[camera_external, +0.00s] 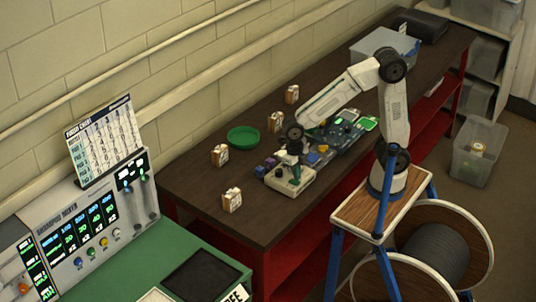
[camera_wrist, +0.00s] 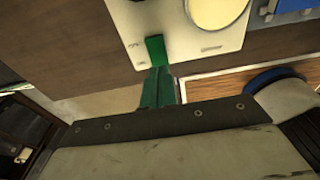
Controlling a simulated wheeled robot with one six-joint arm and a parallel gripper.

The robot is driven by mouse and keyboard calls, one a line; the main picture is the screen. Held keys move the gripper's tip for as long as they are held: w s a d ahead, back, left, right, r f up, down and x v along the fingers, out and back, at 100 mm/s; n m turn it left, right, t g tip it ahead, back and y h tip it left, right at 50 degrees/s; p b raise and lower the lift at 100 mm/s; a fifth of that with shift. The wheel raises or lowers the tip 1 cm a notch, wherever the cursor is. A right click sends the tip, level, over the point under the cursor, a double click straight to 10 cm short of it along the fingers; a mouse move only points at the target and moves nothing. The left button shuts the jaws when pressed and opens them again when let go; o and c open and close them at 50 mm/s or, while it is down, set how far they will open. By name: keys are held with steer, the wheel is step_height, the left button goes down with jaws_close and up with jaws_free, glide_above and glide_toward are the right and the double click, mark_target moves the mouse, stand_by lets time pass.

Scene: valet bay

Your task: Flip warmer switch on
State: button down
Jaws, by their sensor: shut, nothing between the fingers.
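The warmer is a cream box (camera_external: 290,186) on the near part of the dark bench, below my wrist. In the wrist view its cream top (camera_wrist: 200,55) shows a round pale-yellow plate (camera_wrist: 218,10) and small, unreadable markings. A bright green piece, apparently the switch (camera_wrist: 155,50), sits at the top's edge. My gripper (camera_wrist: 158,76) is shut and empty, its green fingers pointing at this green piece and appearing to meet it. I cannot tell contact from overlap, nor which way the switch is tilted. In the external view my gripper (camera_external: 295,174) is low over the warmer.
Small blue, purple and yellow items and a green-lit board (camera_external: 348,130) lie just beyond the warmer. A control console (camera_external: 85,235) is at the left.

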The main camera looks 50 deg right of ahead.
steer(key=shift+s+f, duration=0.1)
steer(key=shift+f, duration=0.6)
steer(key=shift+s+f, duration=0.15)
steer(key=shift+f, duration=0.1)
steer(key=shift+w+r, duration=0.3)
steer(key=shift+w, duration=0.55)
